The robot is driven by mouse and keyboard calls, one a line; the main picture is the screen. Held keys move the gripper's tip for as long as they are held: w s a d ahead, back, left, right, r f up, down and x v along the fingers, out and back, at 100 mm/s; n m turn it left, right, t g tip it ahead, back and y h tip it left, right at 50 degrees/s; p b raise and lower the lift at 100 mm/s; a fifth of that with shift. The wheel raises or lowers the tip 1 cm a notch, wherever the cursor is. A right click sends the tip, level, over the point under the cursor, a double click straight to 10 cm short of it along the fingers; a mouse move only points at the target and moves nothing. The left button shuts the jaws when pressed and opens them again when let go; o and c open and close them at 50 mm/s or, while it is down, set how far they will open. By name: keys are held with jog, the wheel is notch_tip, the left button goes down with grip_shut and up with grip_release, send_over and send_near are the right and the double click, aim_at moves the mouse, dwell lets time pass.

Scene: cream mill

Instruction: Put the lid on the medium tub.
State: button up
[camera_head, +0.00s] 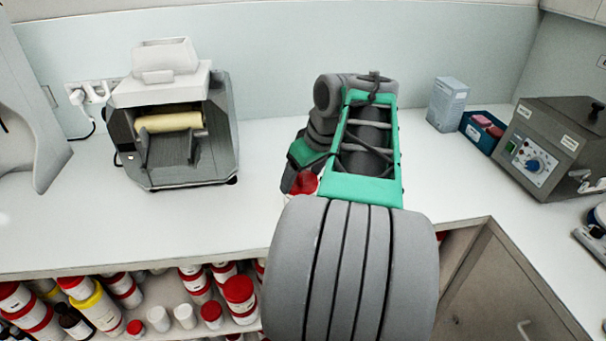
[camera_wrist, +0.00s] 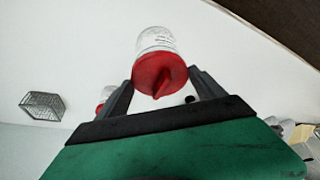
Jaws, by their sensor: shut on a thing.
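In the wrist view my gripper (camera_wrist: 161,78) is shut on a red lid (camera_wrist: 150,70), which has a pointed red part facing the camera. A clear-whitish tub (camera_wrist: 157,40) with print on its side lies in line with the lid, just beyond it. I cannot tell whether the lid is seated on that tub or only in front of it. Another red-topped tub (camera_wrist: 104,93) shows partly behind the left finger. In the head view my arm hides the gripper; a red-topped tub (camera_head: 304,183) shows partly at the arm's left edge.
On the white counter (camera_head: 235,225) stand a grey machine with a cream roller (camera_head: 170,122), a pale box (camera_head: 447,105), a blue bin (camera_head: 478,134) and a dark device with a dial (camera_head: 550,150). Several red-lidded tubs (camera_head: 240,292) fill the shelf below. The wrist view shows a wire basket (camera_wrist: 42,104).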

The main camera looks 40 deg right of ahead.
jog(key=o, duration=1.3)
jog(key=shift+r, duration=0.1)
notch_tip(320, 180, up, 4)
jog(key=p, duration=0.4)
jog(key=shift+r, duration=0.25)
jog(key=shift+f, duration=0.1)
jog(key=shift+c, duration=0.2)
grip_shut()
